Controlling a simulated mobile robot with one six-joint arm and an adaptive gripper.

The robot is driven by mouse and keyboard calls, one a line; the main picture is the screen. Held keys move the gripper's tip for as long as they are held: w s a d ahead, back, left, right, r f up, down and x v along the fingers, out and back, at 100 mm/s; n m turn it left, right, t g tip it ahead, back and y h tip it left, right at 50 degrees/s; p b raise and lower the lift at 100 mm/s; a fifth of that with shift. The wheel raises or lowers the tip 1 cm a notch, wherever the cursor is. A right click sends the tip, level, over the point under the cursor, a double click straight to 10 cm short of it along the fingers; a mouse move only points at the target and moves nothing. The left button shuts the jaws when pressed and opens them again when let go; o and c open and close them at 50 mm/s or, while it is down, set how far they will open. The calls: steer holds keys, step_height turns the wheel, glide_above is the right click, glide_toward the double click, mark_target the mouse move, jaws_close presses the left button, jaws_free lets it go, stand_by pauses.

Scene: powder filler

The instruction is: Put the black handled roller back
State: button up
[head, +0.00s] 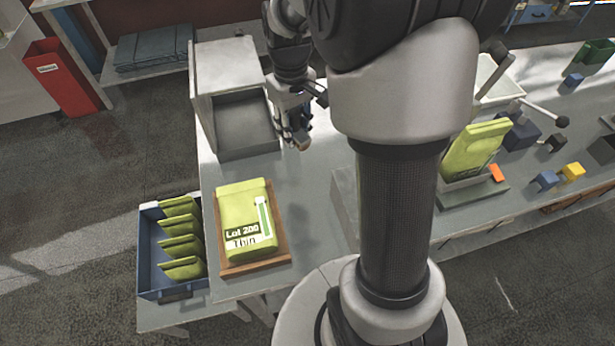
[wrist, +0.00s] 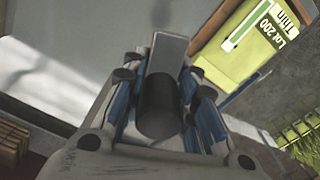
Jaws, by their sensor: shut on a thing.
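My gripper (head: 297,128) is above the grey table, just right of the open grey box. In the wrist view my gripper (wrist: 160,110) is shut on the black handle (wrist: 157,104) of the roller. A grey end piece (wrist: 169,52) sticks out past the fingers. The rest of the roller is hard to make out; in the head view it is mostly hidden by the fingers.
The grey box (head: 225,62) stands at the table's left. A green "Lot 200 Thin" bag (head: 240,205) lies on a wooden tray (head: 258,264). A blue bin (head: 148,250) holds several green bags. My arm blocks the middle.

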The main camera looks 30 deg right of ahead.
steer(key=d, duration=0.2)
steer(key=b, duration=0.5)
glide_above(302, 181)
step_height(302, 181, down, 14)
steer(key=shift+r, duration=0.1)
steer(key=shift+f+b, duration=0.45)
steer(key=shift+f, duration=1.9)
steer(key=shift+f, duration=0.2)
steer(key=o, duration=0.9)
steer(key=shift+o, duration=0.2)
